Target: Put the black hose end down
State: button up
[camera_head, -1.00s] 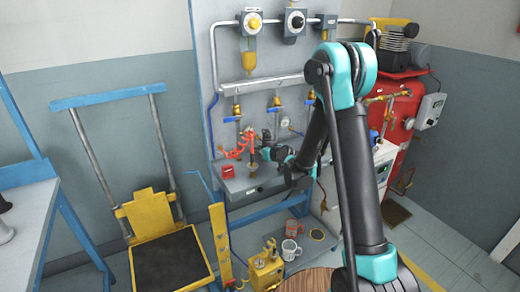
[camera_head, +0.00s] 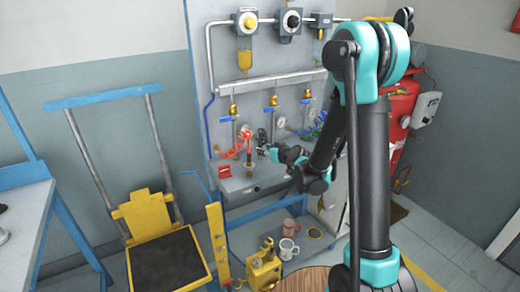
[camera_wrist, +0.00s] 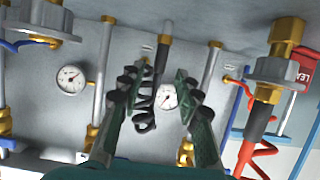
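My gripper (camera_wrist: 165,70) is in the wrist view, with its two dark green fingers apart. A black hose end (camera_wrist: 163,46) with a brass tip shows at the top, between and beyond the fingertips. Grey background shows on both sides of it; I cannot tell its exact depth. Black coiled hose (camera_wrist: 145,122) hangs in front of the panel, partly hidden by the fingers. In the head view my gripper (camera_head: 271,153) is small, near the panel above the bench shelf, and the hose end cannot be made out.
A red hose (camera_wrist: 250,150) is joined to a brass fitting (camera_wrist: 286,38) beside the gripper. Gauges (camera_wrist: 72,78) and pipes line the panel. A red label (camera_head: 224,171) stands on the shelf (camera_head: 245,188).

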jog(key=shift+v, duration=1.9)
jog(key=s+d+f+m+g+h, duration=0.3)
jog(key=s+d+h, duration=0.1)
jog(key=s+d, duration=0.7)
jog(key=s+d+f+m+g+h, duration=0.3)
jog(key=s+d, duration=0.8)
jog(key=s, duration=0.7)
jog(key=shift+s+d+f+m+g+h, duration=0.25)
jog(key=shift+m+g+h, duration=0.15)
jog(key=shift+g, duration=0.2)
grip_shut()
